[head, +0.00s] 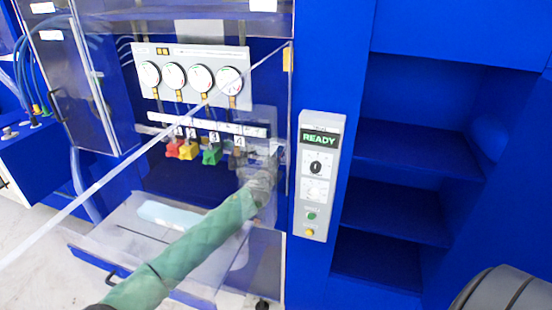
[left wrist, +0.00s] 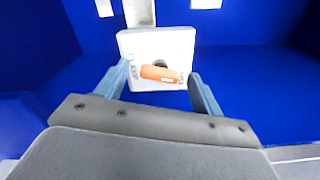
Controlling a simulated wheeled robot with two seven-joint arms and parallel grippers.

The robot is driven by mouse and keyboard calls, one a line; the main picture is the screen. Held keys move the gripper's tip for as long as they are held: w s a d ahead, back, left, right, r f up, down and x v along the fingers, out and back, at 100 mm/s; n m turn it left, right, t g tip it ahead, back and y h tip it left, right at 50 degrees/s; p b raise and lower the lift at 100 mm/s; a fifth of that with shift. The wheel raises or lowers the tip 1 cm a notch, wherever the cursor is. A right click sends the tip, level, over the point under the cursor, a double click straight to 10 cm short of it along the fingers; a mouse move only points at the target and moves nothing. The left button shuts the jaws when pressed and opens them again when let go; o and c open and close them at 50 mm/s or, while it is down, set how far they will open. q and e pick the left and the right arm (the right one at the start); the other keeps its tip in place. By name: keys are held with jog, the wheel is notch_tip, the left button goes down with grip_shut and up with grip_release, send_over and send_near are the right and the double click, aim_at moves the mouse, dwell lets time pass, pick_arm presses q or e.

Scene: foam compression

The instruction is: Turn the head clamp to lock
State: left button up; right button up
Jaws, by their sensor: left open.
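The head clamp shows in the left wrist view as an orange handle (left wrist: 158,73) on a pale square plate (left wrist: 157,42). The handle lies nearly level, tilted slightly down to the right. Small marks beside it are too blurred to read. My left gripper (left wrist: 160,82) is open, with one blue-grey finger on each side of the handle and no clear contact. In the head view my left gripper (head: 262,165) is inside the blue machine at the end of the green-sleeved arm, and it hides the clamp there. My right gripper is not in view.
Several coloured valves, among them a green one (head: 212,155), hang below a gauge panel (head: 190,75) left of my left gripper. A clear door edge (head: 150,145) crosses near the arm. A control panel (head: 319,175) reading READY stands to the right, beside empty blue shelves (head: 410,150).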

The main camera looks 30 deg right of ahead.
pick_arm(q)
jog(key=shift+d, duration=0.1)
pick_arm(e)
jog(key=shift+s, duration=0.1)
pick_arm(q)
jog(key=c, duration=1)
jog(key=n+b, duration=0.2)
jog(key=n, duration=0.2)
jog(key=shift+w+f, duration=0.1)
jog(key=shift+f, duration=0.05)
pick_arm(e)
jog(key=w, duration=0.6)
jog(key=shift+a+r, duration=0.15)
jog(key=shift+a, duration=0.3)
pick_arm(q)
jog(key=o, duration=1)
jog(key=shift+b, duration=0.3)
